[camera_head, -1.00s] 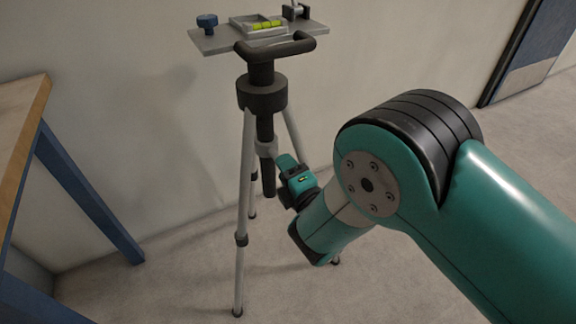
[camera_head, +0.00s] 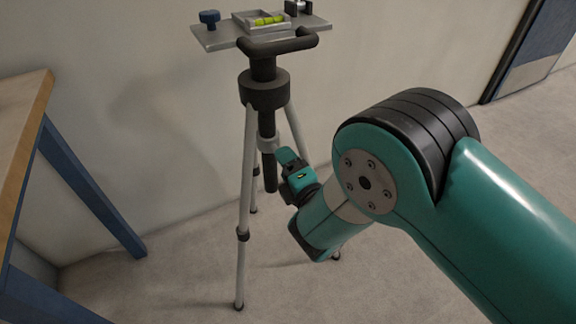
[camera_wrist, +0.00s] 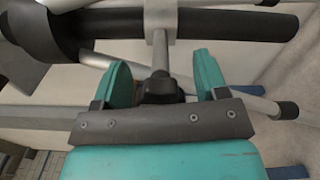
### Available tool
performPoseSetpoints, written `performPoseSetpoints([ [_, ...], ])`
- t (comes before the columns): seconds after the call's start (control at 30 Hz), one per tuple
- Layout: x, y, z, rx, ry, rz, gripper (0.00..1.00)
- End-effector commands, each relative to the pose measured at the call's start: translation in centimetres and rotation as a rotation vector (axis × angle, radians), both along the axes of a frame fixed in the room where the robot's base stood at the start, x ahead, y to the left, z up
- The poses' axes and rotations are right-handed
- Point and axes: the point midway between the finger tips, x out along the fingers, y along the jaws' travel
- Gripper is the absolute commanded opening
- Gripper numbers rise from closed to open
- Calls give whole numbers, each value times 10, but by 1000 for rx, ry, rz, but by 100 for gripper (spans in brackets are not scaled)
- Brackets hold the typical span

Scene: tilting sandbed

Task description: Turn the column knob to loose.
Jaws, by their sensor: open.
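A tripod with a dark centre column (camera_head: 270,177) stands in front of the wall. In the wrist view the column (camera_wrist: 235,25) crosses the top, with a light collar (camera_wrist: 160,18) around it. A short grey stem runs from the collar to a dark knob (camera_wrist: 160,88). My gripper (camera_wrist: 162,78) is open, its two teal fingers on either side of the knob, with gaps visible. In the head view my gripper (camera_head: 291,168) is just right of the column and hides the knob. I cannot tell the knob's setting.
Tripod legs (camera_head: 244,200) spread around the column. A wooden table (camera_head: 22,125) stands at left.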

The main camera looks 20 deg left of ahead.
Motion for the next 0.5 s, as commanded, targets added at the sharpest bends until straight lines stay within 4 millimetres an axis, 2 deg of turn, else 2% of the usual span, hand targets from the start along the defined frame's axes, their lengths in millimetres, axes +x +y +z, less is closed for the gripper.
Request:
performPoseSetpoints([
  [0.27, -3, -4, -6, -2, 0, -1, 67],
  [0.5, -14, -17, -10, -1, 1, -1, 67],
])
